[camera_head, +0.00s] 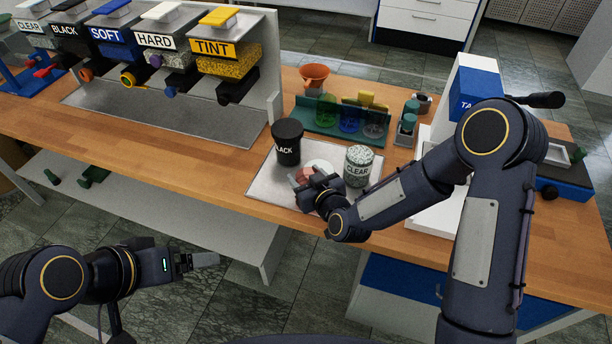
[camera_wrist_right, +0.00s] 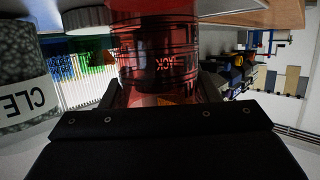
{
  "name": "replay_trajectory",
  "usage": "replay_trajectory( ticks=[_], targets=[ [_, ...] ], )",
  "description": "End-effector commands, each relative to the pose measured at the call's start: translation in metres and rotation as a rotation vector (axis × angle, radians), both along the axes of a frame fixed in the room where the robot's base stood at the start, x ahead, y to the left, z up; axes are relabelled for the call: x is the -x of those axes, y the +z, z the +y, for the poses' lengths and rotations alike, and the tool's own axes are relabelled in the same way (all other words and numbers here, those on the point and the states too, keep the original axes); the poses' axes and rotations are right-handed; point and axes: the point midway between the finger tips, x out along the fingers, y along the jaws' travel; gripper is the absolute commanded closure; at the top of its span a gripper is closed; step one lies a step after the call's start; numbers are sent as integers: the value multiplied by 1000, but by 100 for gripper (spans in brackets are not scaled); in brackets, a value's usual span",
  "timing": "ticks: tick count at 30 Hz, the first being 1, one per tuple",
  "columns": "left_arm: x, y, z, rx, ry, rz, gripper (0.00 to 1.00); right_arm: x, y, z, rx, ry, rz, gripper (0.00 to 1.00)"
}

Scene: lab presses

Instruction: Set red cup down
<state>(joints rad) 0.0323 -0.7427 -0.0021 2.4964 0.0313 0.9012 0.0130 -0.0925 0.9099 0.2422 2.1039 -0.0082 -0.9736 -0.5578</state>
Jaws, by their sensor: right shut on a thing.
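The see-through red cup (camera_wrist_right: 160,55) fills the middle of the right wrist view, between the fingers of my right gripper (camera_wrist_right: 158,92). In the head view the cup (camera_head: 305,173) is mostly hidden behind my right gripper (camera_head: 305,178), which is shut on it. The cup is over the metal tray (camera_head: 268,188), between the black jar (camera_head: 287,142) and the clear-labelled jar (camera_head: 358,166). I cannot tell whether its base touches the tray. My left gripper (camera_head: 205,260) hangs low at the left, away from the table; its finger gap is not clear.
A green rack (camera_head: 312,128) with green, blue and clear cups stands behind the tray. An orange funnel (camera_head: 314,76) is farther back. Labelled dispensers (camera_head: 228,60) line the back left. A white and blue machine (camera_head: 477,85) stands right. The wooden table (camera_head: 190,158) is bare at front left.

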Motion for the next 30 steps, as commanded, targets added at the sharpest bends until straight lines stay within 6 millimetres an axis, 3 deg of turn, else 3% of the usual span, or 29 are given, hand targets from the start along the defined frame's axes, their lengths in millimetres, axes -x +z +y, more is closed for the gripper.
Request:
replay_trajectory(
  ticks=[3,4,9,20,30],
  targets=[
    [0,-5,0,0,0,0,11,0,-3,0,1,0,0,68],
    [0,-4,0,0,0,0,11,0,-3,0,1,1,0,44],
    [0,-3,0,0,0,0,11,0,-2,0,0,1,1,23],
    [0,2,0,0,0,0,11,1,2,0,0,0,1,23],
    [0,-17,0,0,0,0,11,57,19,-30,1,1,-2,23]
  ],
)
